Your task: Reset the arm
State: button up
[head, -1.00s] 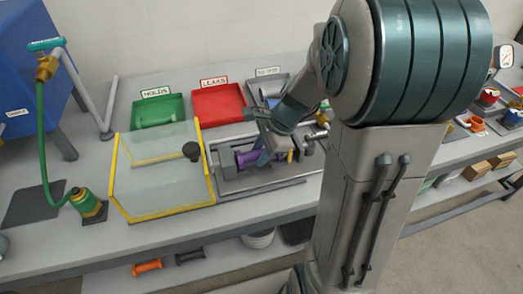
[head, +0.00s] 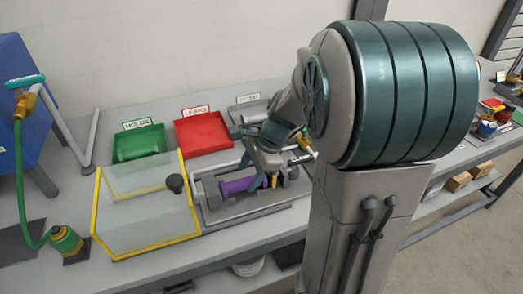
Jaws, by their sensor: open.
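My arm stands on the right of the head view and reaches left over the bench. My gripper (head: 262,178) points down over a grey fixture (head: 213,205) that holds a purple cylindrical part (head: 238,186). The jaws are open, one finger close to the purple part; I cannot tell whether it touches. A yellow piece shows beside the fingers at the fixture's right end.
A clear box with yellow edges (head: 145,243) and a black knob (head: 175,184) stands left of the fixture. Behind are a green HOLDS tray (head: 140,145), a red LEAKS tray (head: 203,132) and a grey tray (head: 250,110). A green hose (head: 19,185) hangs far left.

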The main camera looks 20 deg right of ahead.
jog(key=v, duration=1)
jog(key=s+a+n+t+h+p, duration=0.1)
jog(key=s+a+n+h+p, duration=0.2)
jog(key=s+n, duration=0.8)
jog(key=shift+s+a+f+n+h, duration=0.3)
jog(key=shift+a+n+h, duration=0.5)
jog(key=shift+n, duration=2.4)
jog(key=shift+a, duration=0.1)
jog(key=shift+c, duration=0.3)
